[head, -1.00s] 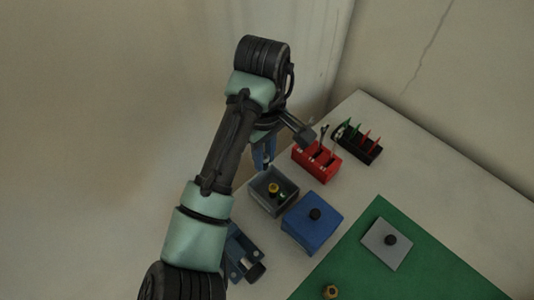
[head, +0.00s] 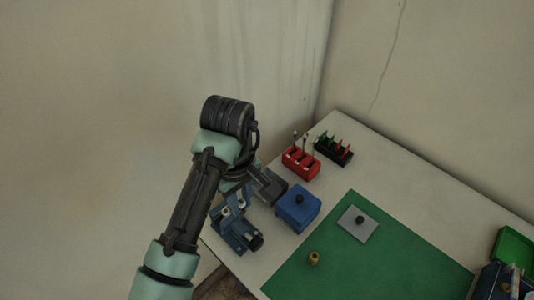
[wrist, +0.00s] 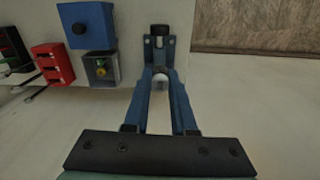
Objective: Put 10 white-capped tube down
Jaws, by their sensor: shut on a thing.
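My gripper (wrist: 160,80) is shut on a small white thing, seen as the white-capped tube (wrist: 160,71), between its fingertips in the wrist view. Only its pale top shows; the rest of the tube is hidden. The fingertips are close to a blue fixture (wrist: 160,47) with a black knob, and I cannot tell whether the tube touches it. In the head view the blue fixture (head: 228,232) is at the table's left edge, just below my gripper, and my arm hides the tube there.
Beside the fixture are a grey open box (wrist: 100,69) holding a yellow-topped item, and a blue box (head: 298,208) with a black knob. A red rack (head: 300,163) and a black rack (head: 333,150) stand at the back. A green mat (head: 375,265) bears a grey plate (head: 358,224).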

